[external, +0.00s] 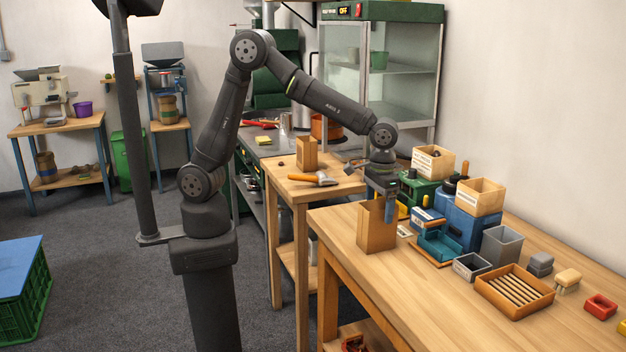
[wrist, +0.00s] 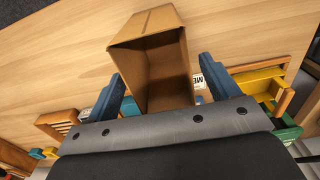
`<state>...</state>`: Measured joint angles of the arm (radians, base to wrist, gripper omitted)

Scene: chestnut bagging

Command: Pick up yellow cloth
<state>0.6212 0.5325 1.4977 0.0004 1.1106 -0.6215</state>
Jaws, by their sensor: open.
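A small yellow block-like piece (external: 264,141), perhaps the folded yellow cloth, lies on the grey counter at the back, left of the glass cabinet. It is small, so I cannot tell cloth from sponge. My gripper (external: 389,205) is far from it, over the front bench. Its blue fingers (wrist: 162,84) are open and spread in the wrist view, with an open brown paper bag (external: 373,232) between them and beyond. The bag also shows in the wrist view (wrist: 146,27). I cannot tell whether the fingers touch it.
Right of my gripper are blue equipment (external: 465,222), a grey bin (external: 502,246) and a slatted wooden tray (external: 493,300). The front bench's near left part is clear.

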